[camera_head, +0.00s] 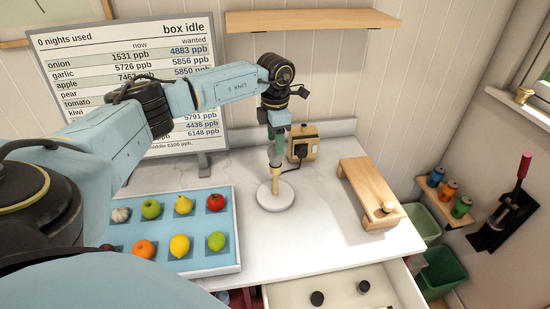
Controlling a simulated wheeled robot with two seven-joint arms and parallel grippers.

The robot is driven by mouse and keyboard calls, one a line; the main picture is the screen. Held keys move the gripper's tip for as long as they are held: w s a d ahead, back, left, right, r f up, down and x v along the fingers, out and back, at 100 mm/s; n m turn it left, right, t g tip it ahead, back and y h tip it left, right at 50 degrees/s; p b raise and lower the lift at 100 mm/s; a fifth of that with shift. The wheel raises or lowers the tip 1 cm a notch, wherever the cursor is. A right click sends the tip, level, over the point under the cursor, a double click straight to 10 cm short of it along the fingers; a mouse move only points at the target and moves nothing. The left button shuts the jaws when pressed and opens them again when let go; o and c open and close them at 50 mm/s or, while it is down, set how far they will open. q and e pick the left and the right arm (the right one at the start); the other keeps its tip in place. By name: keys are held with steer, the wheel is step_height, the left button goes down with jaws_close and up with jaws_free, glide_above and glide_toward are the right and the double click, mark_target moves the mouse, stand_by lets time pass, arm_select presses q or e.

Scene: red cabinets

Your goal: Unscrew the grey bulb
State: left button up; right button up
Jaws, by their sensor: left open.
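A small stand with a round white base (275,196) and a tan post stands on the white counter. My left gripper (276,148) comes down from above, with its fingers at the top of this post. It is open. A grey bulb cannot be clearly made out; the gripper covers the top of the stand, so I cannot tell whether the fingers touch anything there. My right gripper is out of view.
A beige box (303,142) with a black plug stands close behind the post. A wooden bench (368,190) is at right. A blue tray (228,262) of fruit and vegetables is at left. An open drawer (335,285) holds dark round pieces. A sign (190,35) stands behind.

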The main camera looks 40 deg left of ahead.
mark_target(275, 157)
arm_select(q)
steer(key=shift+f+b, duration=0.7)
steer(key=shift+f, duration=0.65)
steer(key=c, duration=0.7)
steer(key=n+p, duration=0.1)
steer(key=n, duration=0.1)
steer(key=shift+r+n, duration=0.15)
steer(key=shift+n, duration=0.15)
steer(key=shift+c, duration=0.3)
steer(key=shift+n+p, duration=0.6)
steer(key=shift+n, duration=0.7)
